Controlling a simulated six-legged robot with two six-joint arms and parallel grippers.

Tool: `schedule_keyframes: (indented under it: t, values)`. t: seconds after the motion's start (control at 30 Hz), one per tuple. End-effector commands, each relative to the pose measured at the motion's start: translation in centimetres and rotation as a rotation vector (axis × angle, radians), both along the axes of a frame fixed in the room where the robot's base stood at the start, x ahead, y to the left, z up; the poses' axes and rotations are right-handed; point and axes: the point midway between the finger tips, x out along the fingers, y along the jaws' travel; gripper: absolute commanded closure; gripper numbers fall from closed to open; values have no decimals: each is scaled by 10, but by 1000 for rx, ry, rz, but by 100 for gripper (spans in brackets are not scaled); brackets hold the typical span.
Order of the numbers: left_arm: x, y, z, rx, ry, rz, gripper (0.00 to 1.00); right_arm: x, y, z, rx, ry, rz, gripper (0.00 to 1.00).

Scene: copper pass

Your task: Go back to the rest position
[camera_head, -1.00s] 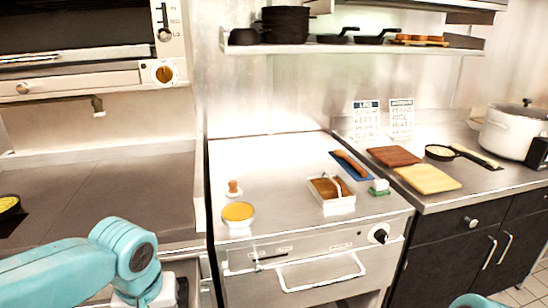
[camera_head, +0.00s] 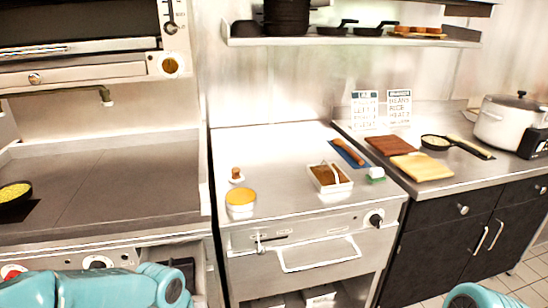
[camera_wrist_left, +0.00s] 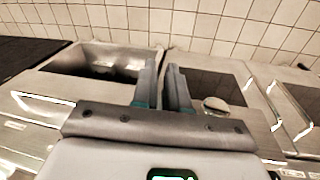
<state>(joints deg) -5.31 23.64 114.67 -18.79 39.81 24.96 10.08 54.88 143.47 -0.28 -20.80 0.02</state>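In the head view my left arm (camera_head: 80,290) lies low along the bottom left edge, in front of the left counter. Its gripper is not clearly visible there. In the left wrist view the two dark fingers of my left gripper (camera_wrist_left: 163,62) stand a narrow gap apart with nothing between them. They point toward metal worktops and a tiled wall. Of my right arm only a teal link (camera_head: 474,296) shows at the bottom right edge; its gripper is out of view.
The middle counter (camera_head: 270,155) holds a yellow-topped bowl (camera_head: 240,198), a tray of brown food (camera_head: 330,178) and a sausage on a blue mat (camera_head: 348,152). Cutting boards (camera_head: 420,167) and a white pot (camera_head: 508,122) stand right. A pan (camera_head: 14,193) stands left.

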Motion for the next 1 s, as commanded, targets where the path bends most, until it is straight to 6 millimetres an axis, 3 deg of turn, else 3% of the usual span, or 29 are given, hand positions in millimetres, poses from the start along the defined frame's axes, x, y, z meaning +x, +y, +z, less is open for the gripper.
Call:
schedule_keyframes:
  t: [0.17,0.3,0.4,0.5,0.6,1.0]
  values:
    - [-32,-23,-68,-108,46,-25,87,0,0,17,0,0,0,57]
    - [-83,-39,-125,-191,68,-1,87,0,0,33,0,0,0,57]
    - [-121,-44,-152,-212,68,30,87,0,0,40,0,0,0,57]
    - [-145,-44,-165,-209,64,51,87,0,0,44,0,0,0,57]
    - [-157,-43,-171,-202,59,60,87,0,0,45,0,1,0,57]
    - [-158,-43,-173,-200,52,60,87,0,0,44,0,1,0,57]
